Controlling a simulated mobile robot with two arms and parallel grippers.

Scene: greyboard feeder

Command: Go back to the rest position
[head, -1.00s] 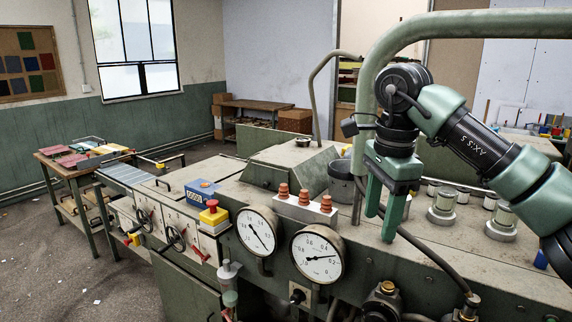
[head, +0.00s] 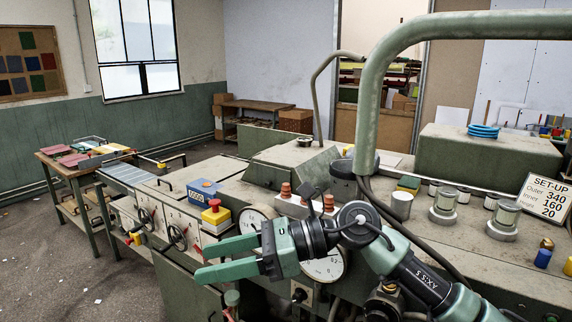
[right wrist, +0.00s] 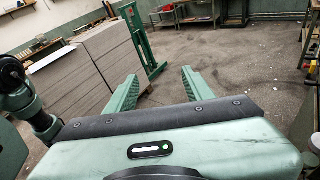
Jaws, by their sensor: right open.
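My right gripper (head: 226,257) is in the head view, in front of the machine, its two green fingers pointing left. The fingers are apart with nothing between them. The arm comes in from the lower right and partly covers the two dial gauges. In the right wrist view the fingers (right wrist: 158,92) are spread, with floor behind them. The green machine (head: 430,240) fills the right side of the head view. My left gripper is not seen in the head view.
An emergency stop button (head: 214,206) and a blue box (head: 204,190) are on the machine, close above the gripper. A set-up sign (head: 543,200) stands at right. A side table (head: 62,167) is at left. Stacked grey boards (right wrist: 90,62) show in the right wrist view.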

